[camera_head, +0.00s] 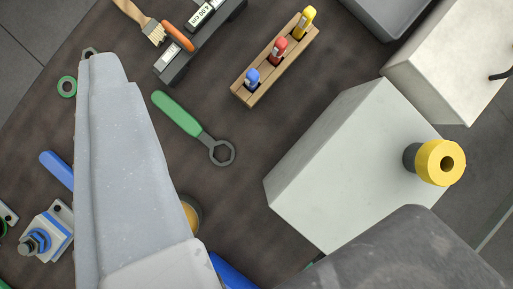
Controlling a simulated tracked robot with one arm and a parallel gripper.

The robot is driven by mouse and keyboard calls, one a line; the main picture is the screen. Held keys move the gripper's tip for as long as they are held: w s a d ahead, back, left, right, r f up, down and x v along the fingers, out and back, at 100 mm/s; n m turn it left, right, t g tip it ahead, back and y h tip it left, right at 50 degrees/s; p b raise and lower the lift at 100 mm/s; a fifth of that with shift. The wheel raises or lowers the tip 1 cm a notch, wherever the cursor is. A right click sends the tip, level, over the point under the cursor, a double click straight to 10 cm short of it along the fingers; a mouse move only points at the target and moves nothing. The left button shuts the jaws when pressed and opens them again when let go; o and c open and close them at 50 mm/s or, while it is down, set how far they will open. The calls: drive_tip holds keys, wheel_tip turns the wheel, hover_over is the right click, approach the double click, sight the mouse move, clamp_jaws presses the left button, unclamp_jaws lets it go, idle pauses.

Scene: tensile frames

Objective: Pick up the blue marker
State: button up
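The blue marker (252,77) stands in the lower-left slot of a wooden holder (279,68) at the top middle. Its blue cap shows, and its lower part is hidden in the holder. A red marker (281,47) and a yellow marker (307,17) stand in the same holder, farther up and right. A large light-grey tapered part, which looks like part of my gripper (125,170), fills the left of the view. It is apart from the blue marker in the picture. Its fingertips are not clear, and nothing held is visible.
A green-handled ring wrench (180,114) lies below the holder. A caliper-like tool (174,66) and a brush (145,25) lie to its left. A pale box (345,150) with a yellow roll (440,162) stands right. Dark tabletop is bare between the wrench and box.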

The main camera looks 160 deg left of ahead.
drive_tip(key=w+d+f+m+g+p, duration=0.3)
drive_tip(key=d+f+m+g+p, duration=0.25)
drive_tip(key=f, duration=0.35)
drive_tip(key=m+g+y+p, duration=0.1)
drive_tip(key=m+g+p, duration=0.3)
drive_tip(key=m, duration=0.1)
hover_over(253, 74)
wheel_tip(253, 74, down, 8)
drive_tip(key=f, duration=0.8)
drive_tip(key=shift+w+d+f, duration=0.2)
drive_tip(key=shift+w, duration=0.15)
drive_tip(key=shift+s+a+f, duration=0.15)
drive_tip(key=shift+s+f, duration=0.05)
drive_tip(key=shift+f, duration=1.1)
drive_tip(key=shift+s+a+f, duration=0.1)
drive_tip(key=shift+s+f, duration=0.05)
drive_tip(key=shift+f, duration=1.15)
clamp_jaws()
